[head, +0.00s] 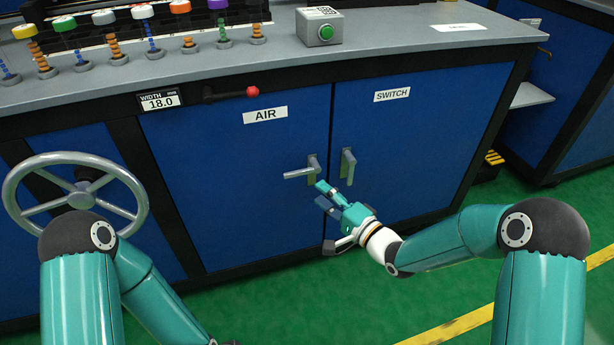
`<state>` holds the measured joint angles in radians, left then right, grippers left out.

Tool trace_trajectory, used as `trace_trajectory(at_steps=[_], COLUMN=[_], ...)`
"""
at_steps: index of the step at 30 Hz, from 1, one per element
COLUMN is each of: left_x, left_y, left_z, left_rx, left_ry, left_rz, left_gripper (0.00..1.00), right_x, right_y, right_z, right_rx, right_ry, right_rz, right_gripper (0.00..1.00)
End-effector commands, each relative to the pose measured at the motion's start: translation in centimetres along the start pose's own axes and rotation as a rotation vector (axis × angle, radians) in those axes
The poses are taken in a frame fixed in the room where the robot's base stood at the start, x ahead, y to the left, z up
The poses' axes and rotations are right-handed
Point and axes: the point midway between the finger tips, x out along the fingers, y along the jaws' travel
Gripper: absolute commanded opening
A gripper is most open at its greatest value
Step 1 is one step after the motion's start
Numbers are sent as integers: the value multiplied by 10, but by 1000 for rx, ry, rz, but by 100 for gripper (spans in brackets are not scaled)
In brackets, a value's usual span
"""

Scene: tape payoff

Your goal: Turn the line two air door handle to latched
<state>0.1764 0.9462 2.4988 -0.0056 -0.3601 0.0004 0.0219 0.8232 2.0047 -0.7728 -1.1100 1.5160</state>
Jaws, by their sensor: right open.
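The blue AIR door (235,185) is shut, with a white AIR label (265,115) near its top. Its grey lever handle (302,172) sits near the door's right edge and points left, roughly level. My right gripper (322,192) is open and empty, just below and right of that handle; I cannot tell whether it touches it. My left arm comes in at the lower left, and its gripper is out of the picture.
The SWITCH door (400,145) has an upright handle (347,167) close to the right of the AIR handle. A handwheel (75,195) juts out at left. A red-tipped lever (252,92) sits above the AIR label. A green button box (320,27) stands on the grey countertop (400,32).

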Motion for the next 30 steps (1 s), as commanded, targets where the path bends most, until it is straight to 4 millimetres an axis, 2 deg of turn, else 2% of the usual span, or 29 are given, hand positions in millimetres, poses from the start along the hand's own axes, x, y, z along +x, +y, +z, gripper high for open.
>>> trace_trajectory(at_steps=[3,9,15,21,29,30], left_x=[9,19,25,26,26,26], left_y=[-3,-7,-9,-10,-9,-9], left_z=[0,0,0,0,0,0], left_rx=[0,0,0,0,0,0], left_ry=[0,0,0,0,0,0], left_rz=[0,0,0,0,0,0], left_gripper=[0,0,0,0,0,0], right_x=[28,70,97,108,109,109], right_y=[2,3,2,1,0,0], right_z=[2,1,0,0,0,0], right_rx=[-3,-4,-1,-2,-1,-1], right_ry=[-3,-2,0,0,0,0], right_rz=[-3,-2,0,1,1,1], right_gripper=[42,42,42,42,42,35])
